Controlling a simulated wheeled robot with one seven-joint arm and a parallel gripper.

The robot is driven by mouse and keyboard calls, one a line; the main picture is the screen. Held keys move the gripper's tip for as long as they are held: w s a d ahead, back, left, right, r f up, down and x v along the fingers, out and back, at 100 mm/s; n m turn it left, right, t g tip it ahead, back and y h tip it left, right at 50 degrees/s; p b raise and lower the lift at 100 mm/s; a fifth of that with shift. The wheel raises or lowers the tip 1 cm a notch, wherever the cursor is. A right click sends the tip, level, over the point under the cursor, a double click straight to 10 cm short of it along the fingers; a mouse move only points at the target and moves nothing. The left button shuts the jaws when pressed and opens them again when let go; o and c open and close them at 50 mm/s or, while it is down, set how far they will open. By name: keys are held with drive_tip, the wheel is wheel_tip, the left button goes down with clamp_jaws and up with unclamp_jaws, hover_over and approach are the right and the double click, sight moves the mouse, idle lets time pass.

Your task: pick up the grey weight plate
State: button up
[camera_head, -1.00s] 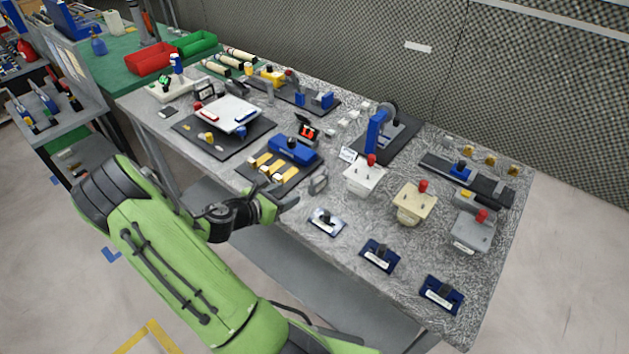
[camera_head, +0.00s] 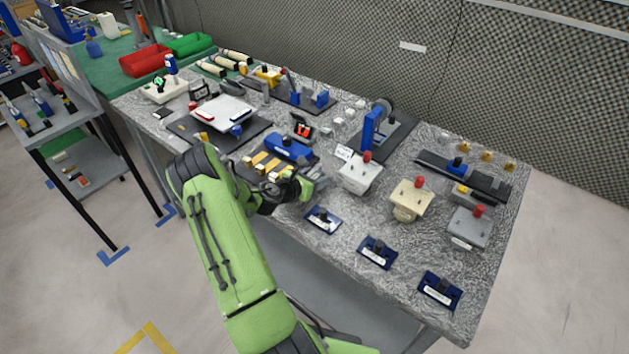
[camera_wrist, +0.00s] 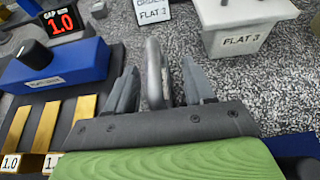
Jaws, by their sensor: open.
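A grey rounded piece (camera_wrist: 154,78), which looks like the grey weight plate standing on edge, shows in the wrist view. It rises between the two dark fingers of my gripper (camera_wrist: 160,70). The gripper is open, with a visible gap on each side of the piece. Its lower part is hidden behind the gripper body.
The blue device (camera_wrist: 68,62) with yellow bars is close on the left. A white box (camera_head: 360,174) marked FLAT 3 stands to the right. Beige (camera_head: 411,198) and grey (camera_head: 468,228) boxes are farther right. Small blue holders (camera_head: 377,252) line the front edge.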

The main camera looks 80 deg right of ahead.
drive_tip(key=shift+a+r, duration=0.1)
drive_tip(key=shift+c, duration=0.7)
clamp_jaws()
